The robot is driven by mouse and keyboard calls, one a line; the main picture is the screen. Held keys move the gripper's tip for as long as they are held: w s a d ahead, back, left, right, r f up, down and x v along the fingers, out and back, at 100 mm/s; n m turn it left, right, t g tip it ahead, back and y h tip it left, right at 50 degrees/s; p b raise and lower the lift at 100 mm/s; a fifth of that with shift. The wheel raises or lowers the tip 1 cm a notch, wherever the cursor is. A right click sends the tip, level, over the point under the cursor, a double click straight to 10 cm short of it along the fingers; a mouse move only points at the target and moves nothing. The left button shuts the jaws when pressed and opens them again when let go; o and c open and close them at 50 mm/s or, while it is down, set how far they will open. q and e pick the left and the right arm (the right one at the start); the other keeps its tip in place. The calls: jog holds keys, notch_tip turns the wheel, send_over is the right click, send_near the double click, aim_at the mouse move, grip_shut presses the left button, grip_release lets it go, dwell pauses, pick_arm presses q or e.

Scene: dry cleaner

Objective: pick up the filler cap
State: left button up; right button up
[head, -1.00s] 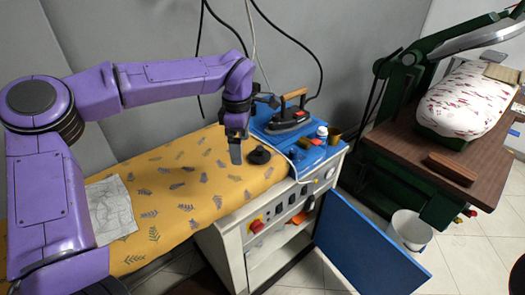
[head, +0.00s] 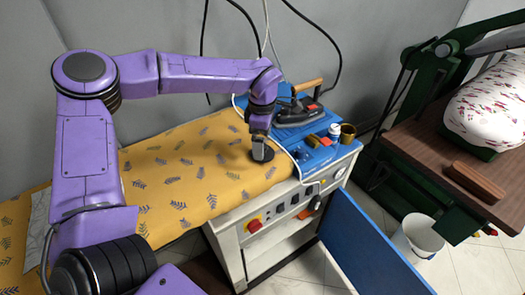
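The filler cap (head: 268,155) is a black round disc lying on the yellow leaf-print cover (head: 185,177), near its right end beside the blue top. My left gripper (head: 258,153) points down right at the cap, its fingertips over the cap's middle. The fingers hide the cap's raised centre. I cannot tell whether they are closed on it. The cap still appears to rest on the cover. My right gripper is not in view.
A black iron with a wooden handle (head: 296,112) stands on the blue top (head: 318,156) just behind. A white bottle (head: 335,130) and a brass cup (head: 347,134) are near it. A white cable runs beside the gripper. A blue door (head: 370,245) hangs open below.

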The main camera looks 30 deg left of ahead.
aim_at(269, 153)
pick_arm(q)
jog(key=f, duration=0.3)
jog(key=shift+w+f, duration=0.1)
jog(key=shift+w, duration=0.25)
jog(key=shift+f, duration=0.25)
jog(key=shift+s+r, duration=0.1)
jog(key=shift+s, duration=0.15)
jog(key=shift+w, duration=0.1)
jog(key=c, duration=1)
